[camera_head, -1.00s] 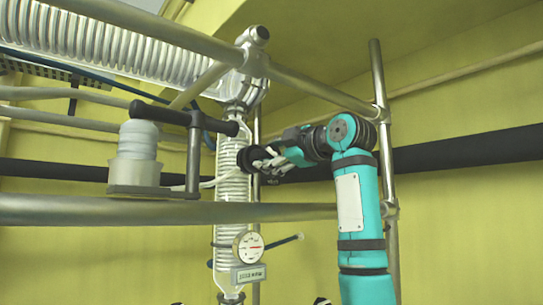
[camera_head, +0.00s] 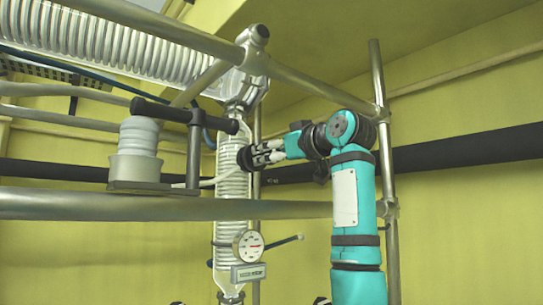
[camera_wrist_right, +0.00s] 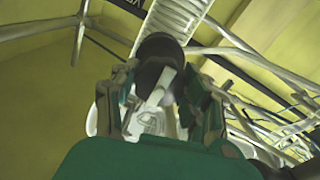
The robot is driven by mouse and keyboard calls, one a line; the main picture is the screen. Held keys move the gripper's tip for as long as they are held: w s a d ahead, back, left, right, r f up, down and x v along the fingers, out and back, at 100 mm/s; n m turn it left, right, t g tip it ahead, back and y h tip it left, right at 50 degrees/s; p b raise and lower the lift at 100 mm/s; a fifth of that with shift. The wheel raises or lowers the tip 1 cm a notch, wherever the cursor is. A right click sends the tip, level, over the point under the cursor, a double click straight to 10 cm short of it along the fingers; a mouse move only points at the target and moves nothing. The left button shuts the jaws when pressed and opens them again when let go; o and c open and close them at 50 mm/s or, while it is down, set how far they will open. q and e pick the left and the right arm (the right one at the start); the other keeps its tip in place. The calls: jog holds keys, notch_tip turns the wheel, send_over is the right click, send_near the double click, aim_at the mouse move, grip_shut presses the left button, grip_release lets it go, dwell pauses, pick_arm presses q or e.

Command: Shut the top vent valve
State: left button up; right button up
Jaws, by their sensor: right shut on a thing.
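A dark round knob (camera_head: 245,157), which looks like the vent valve's handle, sits at the front of the upright glass coil column (camera_head: 232,188). My right gripper (camera_head: 256,155) reaches it from the right and is shut on it. In the right wrist view the dark knob (camera_wrist_right: 160,52) shows with a pale stem, between the fingers (camera_wrist_right: 160,95). The finger contact is partly hidden, and I cannot tell the valve's exact setting. My left gripper is not in view.
A black T-shaped handle (camera_head: 182,112) and a white ribbed cylinder (camera_head: 139,140) stand left of the column. A dial gauge (camera_head: 248,245) is below. Metal rails cross in front (camera_head: 90,206) and above (camera_head: 318,88). An upright pole (camera_head: 378,75) stands behind my right arm.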

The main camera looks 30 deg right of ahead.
jog(key=m+b, duration=0.1)
jog(key=m, duration=1.2)
jog(key=shift+m+b, duration=0.4)
jog(key=m, duration=0.3)
jog(key=shift+m, duration=0.3)
jog(key=m, duration=1)
jog(key=m+p, duration=0.1)
jog(key=m, duration=0.4)
jog(key=m+p, duration=0.1)
jog(key=m, duration=0.5)
jog(key=shift+m+p, duration=0.3)
jog(key=m, duration=0.2)
jog(key=shift+m, duration=0.4)
jog(key=m, duration=0.2)
jog(key=shift+a+r+m, duration=0.1)
jog(key=shift+m, duration=0.2)
jog(key=m, duration=0.2)
jog(key=shift+m, duration=1.1)
jog(key=shift+m, duration=0.3)
